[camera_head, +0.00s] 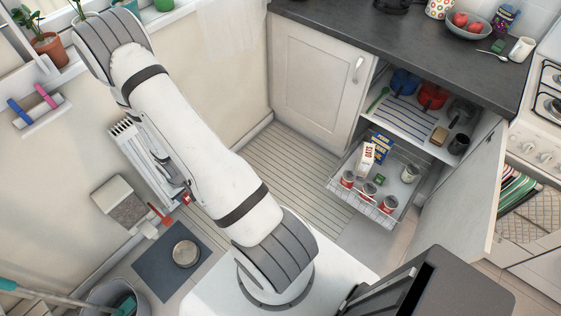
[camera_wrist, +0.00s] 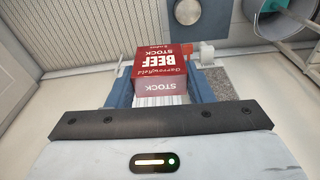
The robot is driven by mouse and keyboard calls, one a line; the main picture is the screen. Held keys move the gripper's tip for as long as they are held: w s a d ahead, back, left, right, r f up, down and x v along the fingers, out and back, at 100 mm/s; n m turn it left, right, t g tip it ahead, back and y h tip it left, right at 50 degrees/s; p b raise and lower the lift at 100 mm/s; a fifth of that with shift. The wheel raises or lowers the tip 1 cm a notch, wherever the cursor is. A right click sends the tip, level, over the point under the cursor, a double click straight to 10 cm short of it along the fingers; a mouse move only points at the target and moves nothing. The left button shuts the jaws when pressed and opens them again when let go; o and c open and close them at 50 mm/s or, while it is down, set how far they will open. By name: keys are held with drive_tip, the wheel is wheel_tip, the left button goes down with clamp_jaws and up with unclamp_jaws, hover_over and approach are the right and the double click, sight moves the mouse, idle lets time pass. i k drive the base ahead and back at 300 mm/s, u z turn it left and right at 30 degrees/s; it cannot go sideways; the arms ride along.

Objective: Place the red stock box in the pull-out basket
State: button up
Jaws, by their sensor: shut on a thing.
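The red stock box (camera_wrist: 160,66), marked "BEEF STOCK", is held between the two blue-grey fingers of my gripper (camera_wrist: 160,88) in the wrist view. In the head view a small red part of the box (camera_head: 186,198) shows beyond my arm, low at the left by the wall; my arm hides most of the gripper. The pull-out basket (camera_head: 362,208) is white wire and extends from the open lower cabinet at the right. It holds several tins, an oats box (camera_head: 367,158), a blue box (camera_head: 382,148) and a small green cube (camera_head: 379,180). The gripper is well left of the basket.
The cabinet door (camera_head: 480,195) stands open right of the basket. A shelf (camera_head: 400,115) with pots is above it, under the dark counter (camera_head: 420,40). A white radiator (camera_head: 135,160) is on the left wall. A grey mat (camera_head: 150,270) with a bowl lies on the floor.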

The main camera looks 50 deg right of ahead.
sight(398, 195)
drive_tip(key=z, duration=0.6)
drive_tip(key=i, duration=0.15)
drive_tip(key=z, duration=2.35)
drive_tip(key=i, duration=0.45)
drive_tip(key=z, duration=0.15)
drive_tip(key=i, duration=0.55)
drive_tip(key=u, duration=0.25)
drive_tip(key=k, duration=0.85)
drive_tip(key=z, duration=0.2)
drive_tip(key=i, duration=0.85)
drive_tip(key=u, duration=0.05)
